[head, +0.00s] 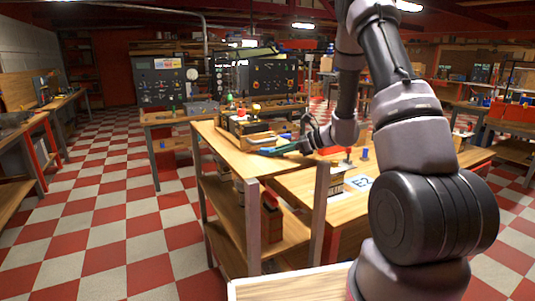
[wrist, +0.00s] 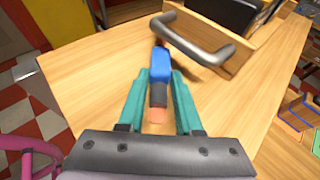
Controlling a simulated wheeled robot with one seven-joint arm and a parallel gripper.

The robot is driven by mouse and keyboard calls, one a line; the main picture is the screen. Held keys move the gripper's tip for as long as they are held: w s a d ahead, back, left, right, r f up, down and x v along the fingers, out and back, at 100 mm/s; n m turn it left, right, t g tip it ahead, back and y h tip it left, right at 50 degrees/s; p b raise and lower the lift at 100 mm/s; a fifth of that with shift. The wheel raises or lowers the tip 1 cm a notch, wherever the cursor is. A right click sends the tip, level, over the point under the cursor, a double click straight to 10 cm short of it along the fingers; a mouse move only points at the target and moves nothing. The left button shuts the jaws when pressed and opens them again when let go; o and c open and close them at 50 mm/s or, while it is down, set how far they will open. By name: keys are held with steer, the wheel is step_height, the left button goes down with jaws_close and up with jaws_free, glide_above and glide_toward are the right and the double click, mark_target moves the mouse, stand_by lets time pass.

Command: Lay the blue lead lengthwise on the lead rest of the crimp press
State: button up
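The blue lead (wrist: 160,66) shows in the wrist view as a blue sleeve with dark parts at both ends and a copper-coloured tip at its near end. My gripper (wrist: 161,80) has teal fingers close along both sides of the lead, with no clear gap at the blue sleeve, and looks shut on it. The lead's far end reaches toward a metal handle. In the head view my gripper (head: 272,150) is low over the wooden bench top, pointing left. I cannot tell whether the lead touches the bench. I cannot make out the crimp press or its lead rest for certain.
A wooden box (wrist: 216,45) with a bent grey metal handle (wrist: 198,42) stands just beyond the fingers. The bench top (wrist: 85,75) is bare to the left. A lower table with an "E2" label (head: 362,182) stands to the right, bearing small items, including a blue one (head: 365,154).

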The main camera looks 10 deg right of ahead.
jaws_close()
steer(key=shift+r, duration=0.3)
steer(key=shift+d, duration=0.15)
steer(key=shift+s+d, duration=0.25)
steer(key=shift+d, duration=0.1)
steer(key=shift+d, duration=0.1)
